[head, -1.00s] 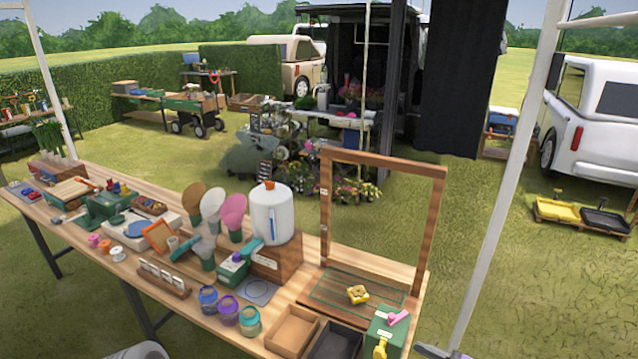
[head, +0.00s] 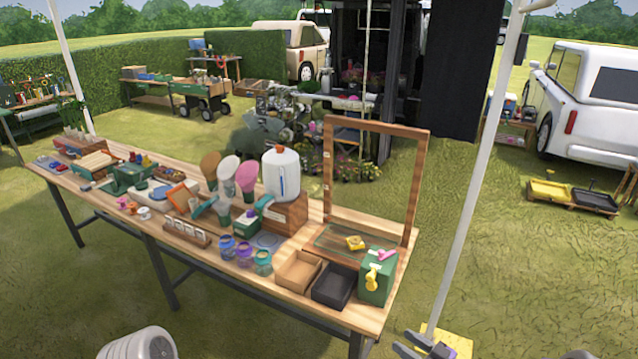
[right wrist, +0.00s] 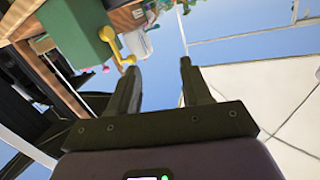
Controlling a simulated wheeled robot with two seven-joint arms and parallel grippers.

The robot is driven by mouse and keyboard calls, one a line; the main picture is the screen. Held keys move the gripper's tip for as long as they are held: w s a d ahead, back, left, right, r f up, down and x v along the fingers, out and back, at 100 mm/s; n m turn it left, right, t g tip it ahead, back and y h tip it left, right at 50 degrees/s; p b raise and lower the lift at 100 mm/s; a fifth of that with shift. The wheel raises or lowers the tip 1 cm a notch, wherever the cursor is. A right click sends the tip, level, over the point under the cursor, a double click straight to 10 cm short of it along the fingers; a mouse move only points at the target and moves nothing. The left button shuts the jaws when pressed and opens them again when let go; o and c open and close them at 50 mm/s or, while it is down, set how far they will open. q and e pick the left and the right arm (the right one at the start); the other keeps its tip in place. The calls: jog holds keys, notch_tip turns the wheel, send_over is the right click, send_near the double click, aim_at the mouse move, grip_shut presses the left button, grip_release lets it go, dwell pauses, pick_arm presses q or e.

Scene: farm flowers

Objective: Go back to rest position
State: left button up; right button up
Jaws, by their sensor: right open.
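My right gripper (head: 405,342) is at the bottom edge of the head view, right of the table (head: 340,313) and apart from it. In the right wrist view my right gripper (right wrist: 160,67) has its two fingers spread, with nothing between them. The green box (head: 376,283) with a yellow handle stands at the table's near right corner; it also shows beyond the fingers in the right wrist view (right wrist: 78,35). My left gripper is not in view.
A white pole (head: 471,190) rises by my right gripper from a yellow patch (head: 457,342). A wooden frame (head: 327,185), a black tray (head: 334,287), jars (head: 244,254) and a white jug (head: 281,174) stand on the table.

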jog(key=s+a+f+m+g+h, duration=0.2)
jog(key=a+f+m+h, duration=0.1)
jog(key=f, duration=0.4)
jog(key=s+a+f+m+g+h, duration=0.1)
jog(key=s+a+f+m+h, duration=0.1)
jog(key=a+f+m+h, duration=0.3)
jog(key=s+a+f+g, duration=0.1)
jog(key=s+f+g, duration=0.2)
jog(key=s, duration=0.4)
jog(key=s+a+f+m+g, duration=0.1)
jog(key=s+a+f+g, duration=0.1)
jog(key=s, duration=0.5)
jog(key=s+a+f+g, duration=0.1)
jog(key=s+f+g, duration=0.2)
jog(key=s, duration=0.3)
jog(key=shift+s+a+f+m+g, duration=0.4)
jog(key=shift+f, duration=0.25)
